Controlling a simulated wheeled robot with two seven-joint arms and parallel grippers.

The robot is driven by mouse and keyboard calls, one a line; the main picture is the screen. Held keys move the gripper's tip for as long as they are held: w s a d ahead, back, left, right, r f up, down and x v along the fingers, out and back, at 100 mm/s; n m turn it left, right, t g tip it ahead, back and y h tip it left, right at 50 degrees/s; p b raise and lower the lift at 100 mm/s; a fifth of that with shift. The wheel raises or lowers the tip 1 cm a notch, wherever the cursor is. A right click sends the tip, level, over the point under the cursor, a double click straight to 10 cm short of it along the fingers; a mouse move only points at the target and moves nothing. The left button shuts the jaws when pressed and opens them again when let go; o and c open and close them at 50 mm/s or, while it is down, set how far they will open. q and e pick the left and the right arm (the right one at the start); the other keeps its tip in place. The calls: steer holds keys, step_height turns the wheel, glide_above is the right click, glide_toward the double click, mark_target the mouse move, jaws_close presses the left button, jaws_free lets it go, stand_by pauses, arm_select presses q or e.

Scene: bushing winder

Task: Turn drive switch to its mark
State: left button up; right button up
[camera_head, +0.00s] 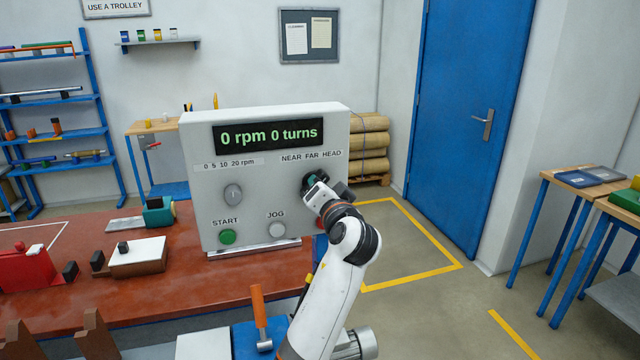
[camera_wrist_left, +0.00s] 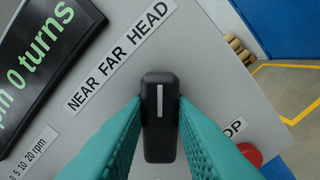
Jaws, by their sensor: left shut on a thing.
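The drive switch is a black bar knob (camera_wrist_left: 160,145) with a white pointer line, below the NEAR FAR HEAD label (camera_wrist_left: 120,55) on the grey control box (camera_head: 265,210). In the left wrist view, the line points straight up the picture, roughly toward the word HEAD. My left gripper (camera_head: 313,183) is at this switch in the head view and mostly covers it there. Its teal fingers, also in the left wrist view (camera_wrist_left: 160,110), are shut on the knob's two sides. My right gripper is not in view.
The box's display (camera_head: 268,135) reads 0 rpm 0 turns. A speed knob (camera_head: 233,194), green START button (camera_head: 227,237) and white JOG button (camera_head: 278,230) are left of my arm. A red button (camera_wrist_left: 250,154) is partly hidden beside my finger. An orange-handled tool (camera_head: 259,312) stands in front.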

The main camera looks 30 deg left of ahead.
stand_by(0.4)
arm_select(q)
steer(key=o, duration=1)
steer(key=b+v, duration=0.3)
steer(key=v, duration=0.9)
steer(key=shift+b, duration=0.35)
steer(key=shift+w, duration=0.1)
